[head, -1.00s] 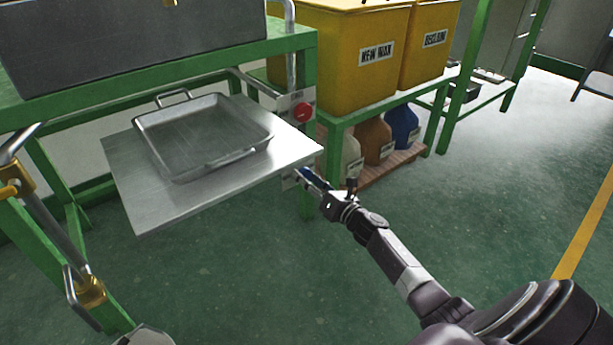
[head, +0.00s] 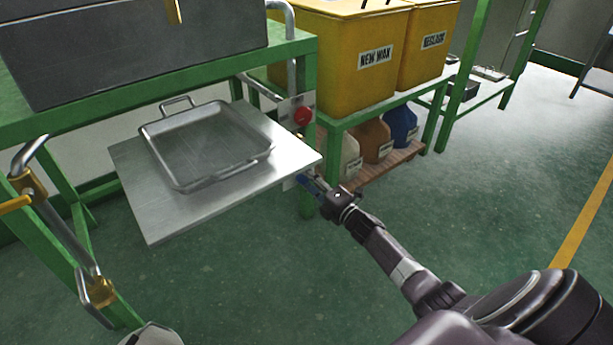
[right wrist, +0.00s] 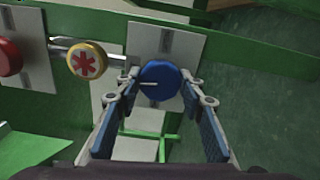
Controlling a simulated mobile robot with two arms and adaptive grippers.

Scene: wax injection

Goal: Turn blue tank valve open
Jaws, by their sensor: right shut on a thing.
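The blue tank valve (right wrist: 160,80) is a round blue knob on a pale metal plate in the right wrist view. A thin white mark on it lies nearly level, toward its left side. My right gripper (right wrist: 163,84) is shut on the knob, one fingertip at its left edge and one at its right. In the head view my right gripper (head: 313,186) reaches in beside the right corner of the metal shelf. The knob is hard to make out there, among the blue finger pads.
A yellow knob with a red star (right wrist: 87,60) and a red knob (right wrist: 8,58) sit left of the valve. A metal tray (head: 208,145) rests on the shelf (head: 180,215). Yellow bins (head: 350,75) stand on a green rack. The floor at right is open.

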